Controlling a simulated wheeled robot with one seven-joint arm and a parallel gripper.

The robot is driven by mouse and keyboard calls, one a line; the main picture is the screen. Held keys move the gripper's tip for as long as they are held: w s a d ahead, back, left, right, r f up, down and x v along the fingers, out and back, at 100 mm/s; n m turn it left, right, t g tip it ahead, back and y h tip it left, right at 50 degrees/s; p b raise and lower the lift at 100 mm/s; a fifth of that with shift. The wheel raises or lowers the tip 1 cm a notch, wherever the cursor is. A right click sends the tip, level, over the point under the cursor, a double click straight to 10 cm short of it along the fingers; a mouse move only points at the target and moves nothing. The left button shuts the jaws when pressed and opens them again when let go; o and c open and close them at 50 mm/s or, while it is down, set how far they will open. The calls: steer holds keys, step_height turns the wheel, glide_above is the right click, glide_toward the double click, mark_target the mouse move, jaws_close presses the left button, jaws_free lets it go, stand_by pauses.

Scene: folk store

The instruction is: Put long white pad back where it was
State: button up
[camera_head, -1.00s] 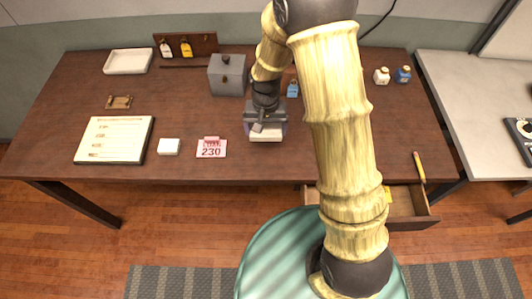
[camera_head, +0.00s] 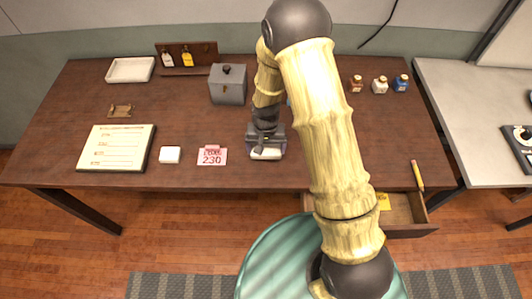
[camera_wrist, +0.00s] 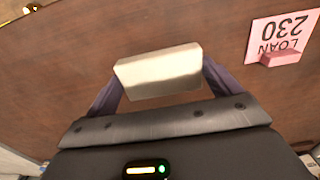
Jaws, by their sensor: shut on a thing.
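The long white pad (camera_head: 266,154) is between the fingers of my gripper (camera_head: 266,147), near the front edge of the dark wooden table. In the wrist view the pad (camera_wrist: 158,74) lies crosswise, with a purple finger of my gripper (camera_wrist: 160,82) at each end. My gripper is shut on it. I cannot tell whether the pad touches the tabletop.
A pink loan card (camera_head: 212,156) and a small white block (camera_head: 170,155) lie left of my gripper. A grey box (camera_head: 228,84) stands behind.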

mark_target(266, 150)
steer(key=shift+f, duration=0.1)
steer(key=shift+f+p, duration=0.55)
steer(key=shift+f, duration=1.45)
steer(key=shift+f, duration=0.15)
steer(key=o, duration=0.8)
steer(key=shift+c, duration=0.2)
step_height(266, 150, up, 12)
steer(key=b, duration=0.3)
steer(key=shift+r, duration=0.2)
